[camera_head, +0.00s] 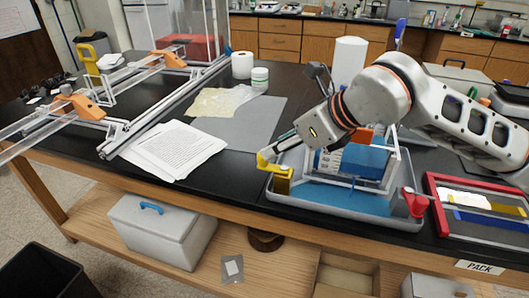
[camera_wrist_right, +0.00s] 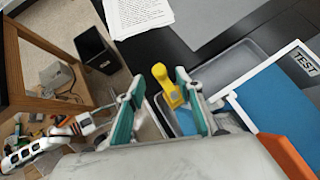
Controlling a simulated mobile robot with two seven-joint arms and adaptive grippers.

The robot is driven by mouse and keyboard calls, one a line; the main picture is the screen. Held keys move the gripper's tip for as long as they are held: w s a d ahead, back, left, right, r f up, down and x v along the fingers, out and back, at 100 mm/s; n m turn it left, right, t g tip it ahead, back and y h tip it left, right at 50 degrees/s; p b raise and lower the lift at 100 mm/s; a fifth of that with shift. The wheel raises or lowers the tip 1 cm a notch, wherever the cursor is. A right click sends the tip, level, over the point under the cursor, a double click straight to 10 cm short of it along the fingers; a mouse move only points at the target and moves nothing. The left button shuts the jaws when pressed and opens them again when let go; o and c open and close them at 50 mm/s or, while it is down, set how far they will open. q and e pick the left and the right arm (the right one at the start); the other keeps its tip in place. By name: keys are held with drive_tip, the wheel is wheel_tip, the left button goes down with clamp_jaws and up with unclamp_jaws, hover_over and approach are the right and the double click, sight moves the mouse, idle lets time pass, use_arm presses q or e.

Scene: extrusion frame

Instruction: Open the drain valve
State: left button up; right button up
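A yellow valve handle (camera_head: 280,181) sits at the left front corner of a grey tray (camera_head: 330,207) on the bench; it also shows in the right wrist view (camera_wrist_right: 168,88). A red valve handle (camera_head: 415,202) is at the tray's right front corner. My right gripper (camera_head: 271,156) reaches down from the right over the yellow handle. In the right wrist view its teal-padded fingers (camera_wrist_right: 160,98) are open, with the yellow handle in the gap just beyond the tips; I cannot tell whether they touch. My left arm appears low at the left of that view, its gripper (camera_wrist_right: 90,122) small and unclear.
A white frame (camera_head: 398,165) with a blue block (camera_head: 363,162) stands in the tray. A red-rimmed tray (camera_head: 430,205) lies to the right. Papers (camera_head: 172,148) and a grey mat (camera_head: 243,128) lie left. A clear-bar extrusion frame (camera_head: 150,100) stands farther left.

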drive_tip(key=x, duration=0.6)
drive_tip(key=shift+w+a+f, duration=0.1)
drive_tip(key=shift+a+f, duration=0.15)
drive_tip(key=shift+f, duration=0.1)
clamp_jaws()
